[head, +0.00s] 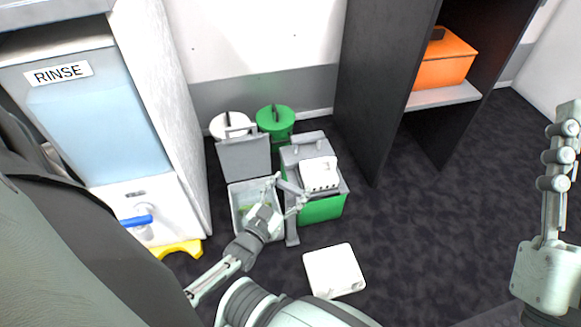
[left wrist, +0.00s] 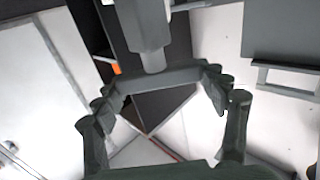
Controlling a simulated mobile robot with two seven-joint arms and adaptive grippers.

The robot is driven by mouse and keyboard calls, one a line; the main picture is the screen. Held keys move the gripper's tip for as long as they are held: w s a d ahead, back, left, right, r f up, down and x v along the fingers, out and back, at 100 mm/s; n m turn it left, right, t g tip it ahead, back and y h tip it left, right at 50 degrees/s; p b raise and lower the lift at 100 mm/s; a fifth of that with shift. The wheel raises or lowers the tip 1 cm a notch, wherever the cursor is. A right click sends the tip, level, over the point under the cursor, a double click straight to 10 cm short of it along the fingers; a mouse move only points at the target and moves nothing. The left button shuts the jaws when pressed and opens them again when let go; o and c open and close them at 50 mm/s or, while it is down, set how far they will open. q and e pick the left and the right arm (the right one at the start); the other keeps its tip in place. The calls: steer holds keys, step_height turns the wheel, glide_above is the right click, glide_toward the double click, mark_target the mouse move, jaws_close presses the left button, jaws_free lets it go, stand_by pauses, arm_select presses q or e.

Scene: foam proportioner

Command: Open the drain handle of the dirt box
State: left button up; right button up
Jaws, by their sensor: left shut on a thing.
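The dirt box (head: 239,193) is a pale open-topped bin on the floor, with its grey lid (head: 245,157) raised and something green inside. My left gripper (head: 287,194) is over its right side, between it and a green box. It is shut on a grey bar-like handle (head: 290,187). In the left wrist view, my left gripper (left wrist: 163,82) has its fingers around a dark grey piece with a thick stem (left wrist: 150,35). I cannot tell how the handle joins the box. My right gripper (head: 556,155) is raised at the right edge, away from everything.
A green box (head: 322,209) with a white top unit (head: 318,174) stands close on the right. Behind are white (head: 229,124) and green (head: 275,120) round containers. The RINSE tank (head: 100,115) is left. A white square plate (head: 334,271) lies in front. Floor at right is free.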

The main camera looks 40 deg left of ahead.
mark_target(291, 187)
arm_select(q)
steer(key=shift+n+y, duration=0.8)
steer(key=shift+y, duration=0.5)
steer(key=o, duration=1.2)
steer(key=shift+c, duration=0.2)
steer(key=shift+r, duration=0.15)
step_height(291, 187, up, 10)
steer(key=shift+f, duration=0.1)
